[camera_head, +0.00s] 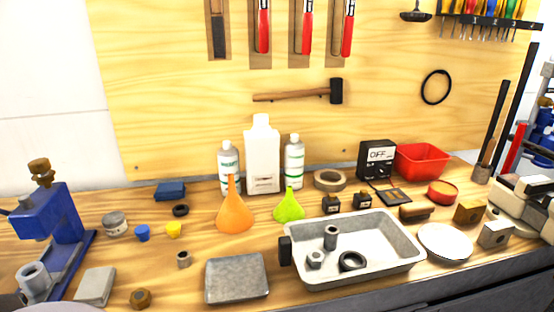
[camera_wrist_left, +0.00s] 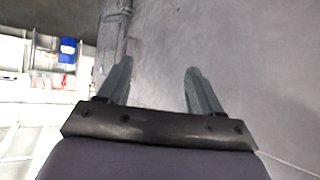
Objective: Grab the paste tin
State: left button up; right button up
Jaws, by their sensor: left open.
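A small round grey tin with a lid (camera_head: 115,224) stands on the left part of the wooden bench in the head view, right of the blue press. A low round red tin with an orange top (camera_head: 442,194) sits at the right, in front of the red bin. I cannot read a label on either, so I cannot tell which is the paste tin. My left gripper (camera_wrist_left: 158,80) is open and empty in the left wrist view, facing a plain grey surface away from the bench items. No gripper shows in the head view.
A blue press (camera_head: 50,225) stands left of the grey tin. An orange funnel (camera_head: 235,213) and a metal tray (camera_head: 375,252) fill the middle.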

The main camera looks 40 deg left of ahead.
aim_at(115, 224)
jog(key=u, duration=2.25)
jog(key=z, duration=0.4)
jog(key=k+j+z, duration=0.15)
jog(key=j+z, duration=0.15)
jog(key=z, duration=0.15)
jog(key=k+j+z, duration=0.2)
jog(key=z, duration=0.25)
